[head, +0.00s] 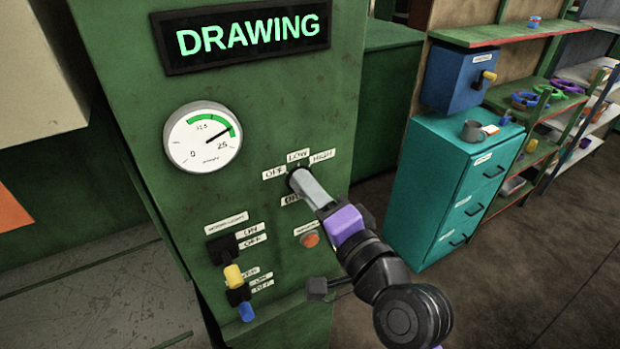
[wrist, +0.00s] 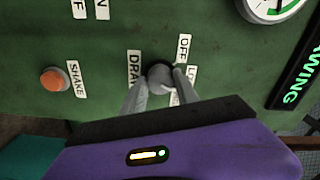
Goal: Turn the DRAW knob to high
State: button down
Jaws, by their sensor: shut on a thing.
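The DRAW knob (wrist: 159,76) is a dark round knob on the green panel, with OFF, LOW and HIGH labels around it. In the head view my gripper (head: 302,178) reaches it from the lower right and covers most of it. In the wrist view my gripper (wrist: 158,84) has a finger on each side of the knob and is shut on it. The OFF label (head: 274,173), LOW label (head: 298,156) and HIGH label (head: 322,156) show above the knob in the head view. The knob's pointer is too small or hidden to read.
A gauge (head: 203,137) is up left of the knob, its needle near the green band's right end. An orange SHAKE button (head: 310,240) is just below. Switches with yellow (head: 233,275) and blue handles are lower left. A teal cabinet (head: 440,190) stands right.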

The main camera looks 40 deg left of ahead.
jog(key=shift+m+p, duration=0.7)
jog(key=shift+m, duration=1)
jog(key=c, duration=0.9)
grip_release()
jog(key=shift+d, duration=0.15)
jog(key=b+v, duration=0.2)
jog(key=v, duration=0.5)
jog(key=shift+s+d, duration=0.1)
jog(key=shift+d, duration=0.15)
